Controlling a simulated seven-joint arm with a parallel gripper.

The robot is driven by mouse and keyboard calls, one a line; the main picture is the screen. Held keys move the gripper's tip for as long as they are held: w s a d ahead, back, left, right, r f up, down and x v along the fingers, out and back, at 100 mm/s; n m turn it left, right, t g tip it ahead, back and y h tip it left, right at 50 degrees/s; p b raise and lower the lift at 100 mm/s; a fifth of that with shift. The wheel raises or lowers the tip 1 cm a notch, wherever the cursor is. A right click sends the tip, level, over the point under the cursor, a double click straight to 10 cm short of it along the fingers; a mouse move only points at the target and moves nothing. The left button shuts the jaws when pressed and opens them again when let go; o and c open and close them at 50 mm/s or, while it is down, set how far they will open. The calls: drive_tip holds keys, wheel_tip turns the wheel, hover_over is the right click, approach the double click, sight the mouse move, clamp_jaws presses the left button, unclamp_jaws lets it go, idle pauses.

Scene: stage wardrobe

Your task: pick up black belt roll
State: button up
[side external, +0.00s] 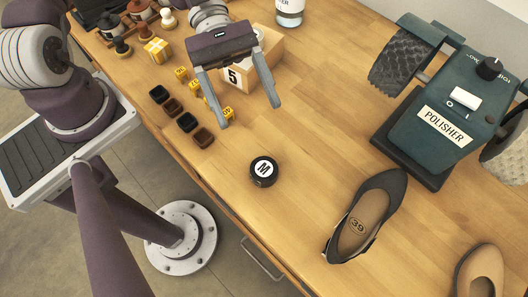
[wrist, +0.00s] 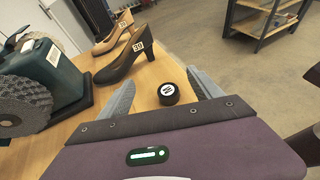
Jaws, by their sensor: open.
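The black belt roll (side external: 264,170) lies flat on the wooden table, with a white round label marked M on top. In the wrist view the roll (wrist: 168,94) shows beyond my fingers, between their lines. My gripper (side external: 249,114) is open and empty. It hangs above the table, up and to the left of the roll in the side view, and does not touch it. Its two grey fingers also show in the wrist view (wrist: 158,88).
A box marked 5 (side external: 262,70) stands behind my gripper, near small yellow tags and several dark tins (side external: 188,122). Black shoe (side external: 365,215) and tan shoe (side external: 481,272) stand right of the roll. A green polisher (side external: 440,125) is at right. The table's front edge runs near the roll.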

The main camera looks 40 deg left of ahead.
approach(263, 167)
drive_tip(key=shift+x, duration=1.2)
drive_tip(key=x, duration=0.6)
drive_tip(key=shift+d+f, duration=0.1)
drive_tip(key=shift+d, duration=0.15)
drive_tip(key=shift+c, duration=0.3)
drive_tip(key=c, duration=1.5)
